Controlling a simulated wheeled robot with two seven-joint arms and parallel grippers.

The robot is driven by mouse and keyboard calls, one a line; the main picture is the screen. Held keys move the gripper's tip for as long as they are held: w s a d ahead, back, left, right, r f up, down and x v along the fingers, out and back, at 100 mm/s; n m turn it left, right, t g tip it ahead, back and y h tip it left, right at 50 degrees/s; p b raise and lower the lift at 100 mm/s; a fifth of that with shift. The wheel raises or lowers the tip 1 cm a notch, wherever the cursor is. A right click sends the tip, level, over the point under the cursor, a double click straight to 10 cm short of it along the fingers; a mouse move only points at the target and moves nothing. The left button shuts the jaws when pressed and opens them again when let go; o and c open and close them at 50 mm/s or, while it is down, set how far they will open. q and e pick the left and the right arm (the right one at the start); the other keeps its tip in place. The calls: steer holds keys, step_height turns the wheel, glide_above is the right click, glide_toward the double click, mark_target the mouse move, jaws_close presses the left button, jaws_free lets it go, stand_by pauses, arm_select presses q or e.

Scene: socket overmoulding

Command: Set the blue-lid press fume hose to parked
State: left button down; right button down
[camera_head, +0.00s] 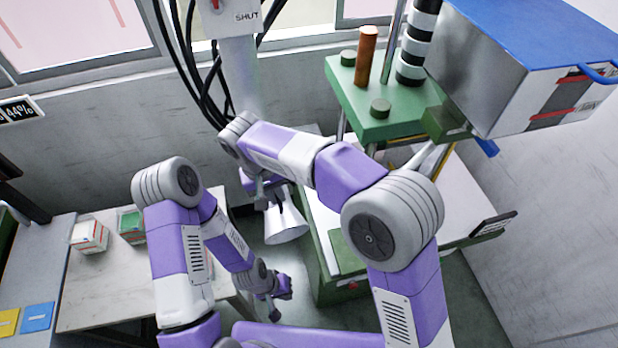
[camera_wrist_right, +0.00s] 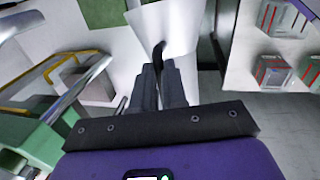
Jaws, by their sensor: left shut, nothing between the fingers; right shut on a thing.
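The fume hose's white cone-shaped hood (camera_head: 286,222) hangs beside the green press, its wide mouth downward. The hose above it is largely hidden by my right arm. My right gripper (camera_head: 262,196) is at the hood's upper left, shut on the hood's black handle. In the right wrist view the two fingers (camera_wrist_right: 160,82) close on the dark curved handle (camera_wrist_right: 158,52), with the white hood (camera_wrist_right: 128,60) behind. The press with the blue lid (camera_head: 545,35) stands at the right. My left gripper (camera_head: 282,292) is low in front of the hood, shut and empty.
A white post box marked SHUT (camera_head: 235,18) has black cables beside it. The press's green upper plate (camera_head: 375,115) overhangs at the right. A side table (camera_head: 95,290) at left bears small boxes (camera_head: 90,237). Grey floor shows between table and press.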

steer(key=shift+s+a+m+p, duration=0.2)
steer(key=shift+s+a+m, duration=0.1)
steer(key=shift+a, duration=0.3)
steer(key=shift+s+a+m+p, duration=0.2)
steer(key=shift+a+m, duration=0.1)
steer(key=shift+a, duration=0.3)
steer(key=c, duration=1.2)
jaws_free()
steer(key=shift+o, duration=0.2)
step_height(320, 180, up, 8)
steer(key=a, duration=0.1)
steer(key=shift+s+a+f+p, duration=0.15)
steer(key=shift+f+p, duration=0.1)
steer(key=shift+p, duration=0.1)
